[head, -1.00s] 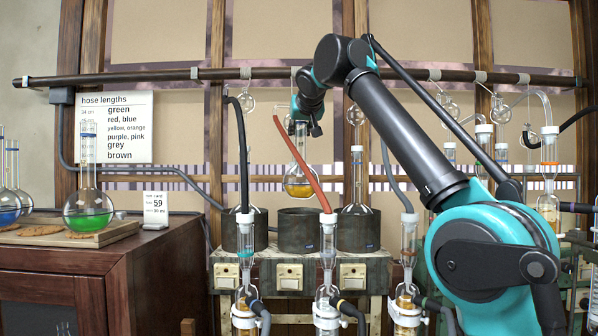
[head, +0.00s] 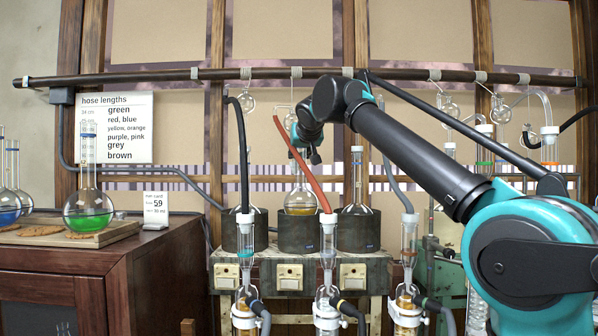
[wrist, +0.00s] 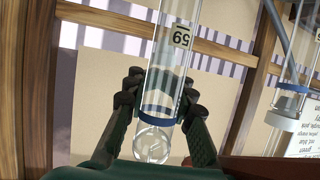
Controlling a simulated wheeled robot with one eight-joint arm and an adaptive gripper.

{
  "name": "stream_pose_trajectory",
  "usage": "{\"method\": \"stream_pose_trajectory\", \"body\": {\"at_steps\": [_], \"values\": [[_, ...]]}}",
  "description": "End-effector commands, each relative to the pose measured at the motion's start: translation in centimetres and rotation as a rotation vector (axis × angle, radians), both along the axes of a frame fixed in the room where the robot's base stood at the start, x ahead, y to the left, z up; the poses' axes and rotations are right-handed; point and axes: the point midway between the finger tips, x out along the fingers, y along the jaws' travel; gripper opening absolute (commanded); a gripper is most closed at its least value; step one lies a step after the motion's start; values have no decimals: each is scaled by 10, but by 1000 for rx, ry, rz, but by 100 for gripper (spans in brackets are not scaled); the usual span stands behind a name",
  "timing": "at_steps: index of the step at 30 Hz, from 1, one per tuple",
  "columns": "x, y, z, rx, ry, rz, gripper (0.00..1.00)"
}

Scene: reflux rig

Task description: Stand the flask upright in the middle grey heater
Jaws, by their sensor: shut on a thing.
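The flask (head: 300,202) is a clear round-bodied glass flask with amber liquid, upright at the mouth of the middle grey heater (head: 298,238). Its lowest part seems to sit inside the heater's rim; whether it touches the bottom cannot be seen. My gripper (wrist: 163,92) is shut on the flask's neck (wrist: 172,65), which has a blue ring and a label reading 59 in the wrist view. In the head view my gripper is above the heater, partly hidden by my own arm and the red hose.
A red hose (head: 302,163) slants in front of the flask. Similar heaters with flasks stand left (head: 230,235) and right (head: 358,232). Glass condensers (head: 328,265) stand in front. A rail (head: 230,74) with hanging glass bulbs runs behind. A green flask (head: 88,210) is on the left cabinet.

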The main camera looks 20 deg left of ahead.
Motion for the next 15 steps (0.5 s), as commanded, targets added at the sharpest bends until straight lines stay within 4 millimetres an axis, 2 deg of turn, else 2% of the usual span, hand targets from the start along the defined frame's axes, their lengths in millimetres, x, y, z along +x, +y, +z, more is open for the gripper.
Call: {"method": "stream_pose_trajectory", "body": {"at_steps": [5,15], "values": [[0,0,-9,0,0,0,0],[3,0,-45,0,-1,0,0]]}}
